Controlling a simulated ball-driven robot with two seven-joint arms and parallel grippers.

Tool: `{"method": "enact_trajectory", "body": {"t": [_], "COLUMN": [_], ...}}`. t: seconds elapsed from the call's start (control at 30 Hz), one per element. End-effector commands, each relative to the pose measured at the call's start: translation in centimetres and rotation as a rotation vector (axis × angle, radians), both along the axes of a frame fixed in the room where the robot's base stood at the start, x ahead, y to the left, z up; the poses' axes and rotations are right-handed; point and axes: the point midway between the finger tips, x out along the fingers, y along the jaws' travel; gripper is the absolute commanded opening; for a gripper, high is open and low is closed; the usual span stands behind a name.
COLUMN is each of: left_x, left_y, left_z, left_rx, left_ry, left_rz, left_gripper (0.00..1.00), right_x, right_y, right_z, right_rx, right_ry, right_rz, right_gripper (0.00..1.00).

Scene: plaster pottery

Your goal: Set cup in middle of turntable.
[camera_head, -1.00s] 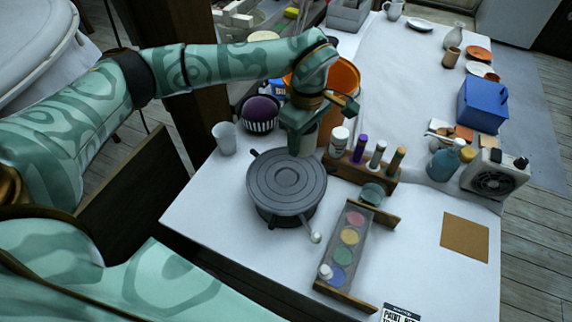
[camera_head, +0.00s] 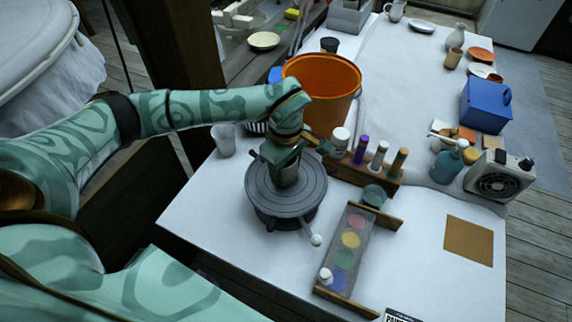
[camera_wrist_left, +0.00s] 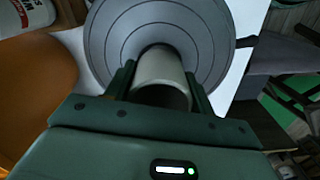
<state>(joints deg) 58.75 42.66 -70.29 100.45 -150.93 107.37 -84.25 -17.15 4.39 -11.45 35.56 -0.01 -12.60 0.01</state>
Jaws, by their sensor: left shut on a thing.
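The turntable (camera_head: 309,200) is a dark grey round disc with ring grooves on the white table. My left gripper (camera_head: 285,175) points down over it, just behind the disc's middle in the head view. It is shut on a pale grey-beige cup (camera_wrist_left: 160,66), with a finger on either side of it. In the left wrist view the cup stands between the fingers against the turntable (camera_wrist_left: 112,45), close to the inner rings. I cannot tell whether its base touches the disc. In the head view the gripper mostly hides the cup. My right gripper is not in view.
An orange bucket (camera_head: 325,100) stands behind the gripper. A translucent tumbler (camera_head: 224,140) is left of the turntable. A wooden rack (camera_head: 365,172) with bottles and a paint palette (camera_head: 350,240) stand close on the right. The table's front left is clear.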

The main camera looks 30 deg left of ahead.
Motion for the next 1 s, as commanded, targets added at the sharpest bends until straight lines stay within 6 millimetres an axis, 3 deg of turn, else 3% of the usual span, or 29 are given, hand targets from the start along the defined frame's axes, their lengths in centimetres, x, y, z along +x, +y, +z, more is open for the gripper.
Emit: {"method": "enact_trajectory", "body": {"t": [0.03,0.07,0.1,0.13,0.47,1.0], "left_x": [0.0,0.0,0.0,0.0,0.0,0.1], "left_y": [0.0,0.0,0.0,0.0,0.0,0.0], "left_z": [-0.2,-0.2,-0.2,-0.2,0.3,11.2], "left_rx": [0.000,0.000,0.000,0.000,0.000,0.000], "left_ry": [0.000,0.001,0.001,0.000,-0.001,-0.004], "left_rz": [0.000,0.000,0.000,0.000,-0.001,0.000], "left_gripper": [0.00,0.59,0.71,0.76,0.76,0.76], "right_x": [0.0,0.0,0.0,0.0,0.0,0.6], "right_y": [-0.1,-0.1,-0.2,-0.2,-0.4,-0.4], "right_z": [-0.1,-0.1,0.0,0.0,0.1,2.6], "right_rx": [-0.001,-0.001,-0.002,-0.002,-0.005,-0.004], "right_ry": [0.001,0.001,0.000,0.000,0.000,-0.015], "right_rz": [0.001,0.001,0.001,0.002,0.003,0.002], "right_gripper": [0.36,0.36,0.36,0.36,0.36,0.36]}}
